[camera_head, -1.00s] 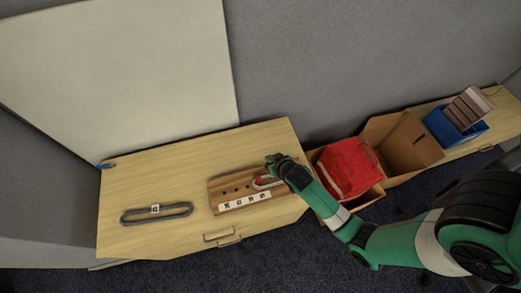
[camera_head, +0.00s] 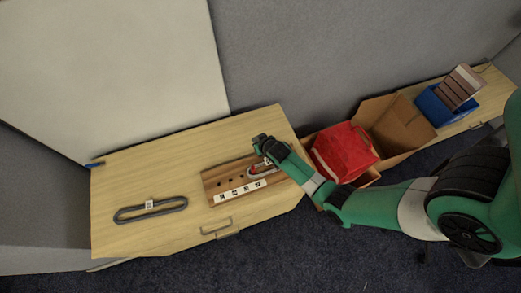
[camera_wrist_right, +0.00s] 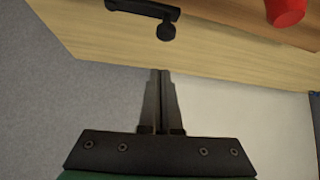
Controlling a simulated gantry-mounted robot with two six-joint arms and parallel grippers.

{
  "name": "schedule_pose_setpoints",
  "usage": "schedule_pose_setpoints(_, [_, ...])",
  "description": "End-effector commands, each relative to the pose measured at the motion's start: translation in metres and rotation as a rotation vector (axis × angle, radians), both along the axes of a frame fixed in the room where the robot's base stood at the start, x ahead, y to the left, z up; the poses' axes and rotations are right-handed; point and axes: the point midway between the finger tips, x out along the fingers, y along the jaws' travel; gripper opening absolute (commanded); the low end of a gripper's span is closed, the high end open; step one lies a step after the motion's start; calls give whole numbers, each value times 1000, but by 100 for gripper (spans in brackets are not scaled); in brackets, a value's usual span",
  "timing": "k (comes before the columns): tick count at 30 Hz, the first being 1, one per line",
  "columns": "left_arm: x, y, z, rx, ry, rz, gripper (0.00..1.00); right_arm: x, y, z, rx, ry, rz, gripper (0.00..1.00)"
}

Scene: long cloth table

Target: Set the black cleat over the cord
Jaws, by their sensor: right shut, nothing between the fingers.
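The wooden board (camera_head: 212,184) lies on the table and has a row of dark holes. A pale grey cord loop (camera_head: 266,173) lies at its right end, beside a red part (camera_head: 253,169), which also shows in the right wrist view (camera_wrist_right: 286,10). My right gripper (camera_head: 260,142) is shut and empty, above the table just behind the board's right end. In the right wrist view its fingertips (camera_wrist_right: 160,74) are together, apart from a black piece with a round knob (camera_wrist_right: 145,11), probably the cleat. I cannot pick that piece out in the head view. My left gripper is out of view.
A dark oval loop (camera_head: 150,214) with a white tag lies at the table's left. A white label strip (camera_head: 240,192) lines the board's front. To the right are a red bag (camera_head: 343,153), an open cardboard box (camera_head: 402,128) and a blue bin (camera_head: 438,106). The table's back left is mostly clear.

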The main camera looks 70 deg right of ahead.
Motion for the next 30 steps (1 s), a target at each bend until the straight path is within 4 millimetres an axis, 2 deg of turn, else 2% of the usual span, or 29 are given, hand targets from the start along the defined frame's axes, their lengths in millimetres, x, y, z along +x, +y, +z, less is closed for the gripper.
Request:
schedule_pose_setpoints(1, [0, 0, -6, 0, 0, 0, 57, 4, -3, -10, 1, 2, -1, 0])
schedule_pose_setpoints(3, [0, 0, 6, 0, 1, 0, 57, -10, 8, -6, 2, 4, 1, 0])
schedule_pose_setpoints(11, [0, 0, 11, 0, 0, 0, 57, -27, 22, -12, 0, 1, 1, 0])
schedule_pose_setpoints(30, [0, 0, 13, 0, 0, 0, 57, -23, 29, -12, 0, -1, 61, 0])
